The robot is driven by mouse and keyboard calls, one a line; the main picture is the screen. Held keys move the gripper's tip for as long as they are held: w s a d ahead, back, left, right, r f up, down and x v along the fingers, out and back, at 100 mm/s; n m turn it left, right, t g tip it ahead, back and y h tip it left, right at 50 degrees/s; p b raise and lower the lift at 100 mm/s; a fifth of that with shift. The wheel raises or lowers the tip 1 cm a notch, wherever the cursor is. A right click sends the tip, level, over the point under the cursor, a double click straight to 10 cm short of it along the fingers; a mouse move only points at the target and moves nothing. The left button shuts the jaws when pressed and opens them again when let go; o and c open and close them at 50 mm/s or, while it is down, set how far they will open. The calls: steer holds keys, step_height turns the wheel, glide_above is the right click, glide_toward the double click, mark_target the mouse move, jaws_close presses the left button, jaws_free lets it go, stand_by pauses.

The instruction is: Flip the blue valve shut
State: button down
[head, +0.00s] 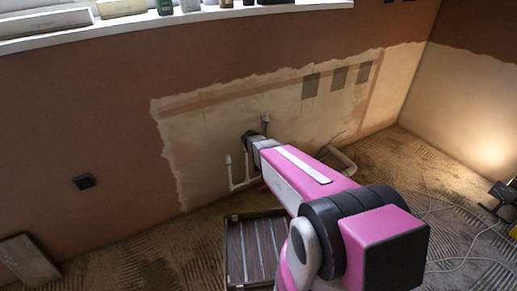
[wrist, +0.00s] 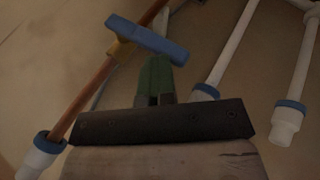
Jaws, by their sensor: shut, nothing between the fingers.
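The blue valve handle (wrist: 147,38) shows in the upper middle of the wrist view. It sits on a brass valve body (wrist: 121,48) on a copper pipe (wrist: 92,88). The handle lies across the line of the pipe. My gripper (wrist: 156,66) has its green fingers shut together and empty, just below the right half of the handle. I cannot tell whether the fingertips touch it. In the head view my gripper (head: 250,138) is small and dark at the bare plaster patch, and I cannot make out the valve there.
White pipes (wrist: 232,50) with blue-collared ends hang right of the valve in the wrist view. A white capped pipe (head: 229,172) stands left of my arm. A dark crate (head: 232,250) is on the floor below. Cables (head: 440,215) lie on the floor at right.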

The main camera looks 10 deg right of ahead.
steer(key=shift+a+f, duration=0.1)
steer(key=shift+f, duration=0.15)
steer(key=a+f+v, duration=0.1)
steer(key=a+v, duration=0.1)
steer(key=v, duration=1)
steer(key=shift+a+r, duration=0.2)
steer(key=shift+r, duration=0.05)
steer(key=shift+s, duration=0.1)
